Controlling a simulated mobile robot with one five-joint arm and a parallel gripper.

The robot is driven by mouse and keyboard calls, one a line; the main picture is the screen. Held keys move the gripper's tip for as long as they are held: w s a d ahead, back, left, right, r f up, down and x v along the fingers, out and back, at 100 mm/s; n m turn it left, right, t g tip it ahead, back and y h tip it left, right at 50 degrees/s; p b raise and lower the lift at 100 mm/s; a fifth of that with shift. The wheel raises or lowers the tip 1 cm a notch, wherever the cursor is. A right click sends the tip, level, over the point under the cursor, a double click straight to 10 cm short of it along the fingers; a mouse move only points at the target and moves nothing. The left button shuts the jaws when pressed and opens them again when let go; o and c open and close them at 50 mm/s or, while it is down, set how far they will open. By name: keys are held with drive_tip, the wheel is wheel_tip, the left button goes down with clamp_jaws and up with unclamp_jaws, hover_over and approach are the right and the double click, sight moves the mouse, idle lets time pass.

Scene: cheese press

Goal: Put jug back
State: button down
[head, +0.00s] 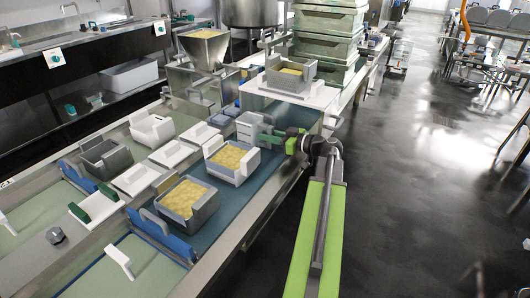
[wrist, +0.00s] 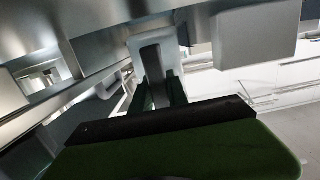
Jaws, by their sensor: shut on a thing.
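My gripper (head: 272,138) is at the right side of the blue belt and is shut on the pale grey jug (head: 247,126). The jug stands at or just above the belt's far part, beside a white mould with curd.
A white mould (head: 232,160) and a grey mould (head: 187,203), both with curd, stand on the blue belt. A raised white shelf (head: 290,92) with another filled mould and stacked pale green crates (head: 325,35) stand behind. A steel hopper (head: 205,48) is at back left.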

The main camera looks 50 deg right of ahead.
sight(273, 145)
drive_tip(key=shift+f+b, duration=2.2)
drive_tip(key=shift+b, duration=0.05)
drive_tip(key=c, duration=1.3)
unclamp_jaws()
drive_tip(key=shift+r, duration=0.1)
drive_tip(key=shift+r, duration=0.15)
drive_tip(key=shift+s+r+p, duration=0.1)
drive_tip(key=shift+s+p, duration=0.25)
drive_tip(key=p+v, duration=0.1)
drive_tip(key=v, duration=1)
drive_tip(key=shift+s+d, duration=0.15)
drive_tip(key=shift+s, duration=0.05)
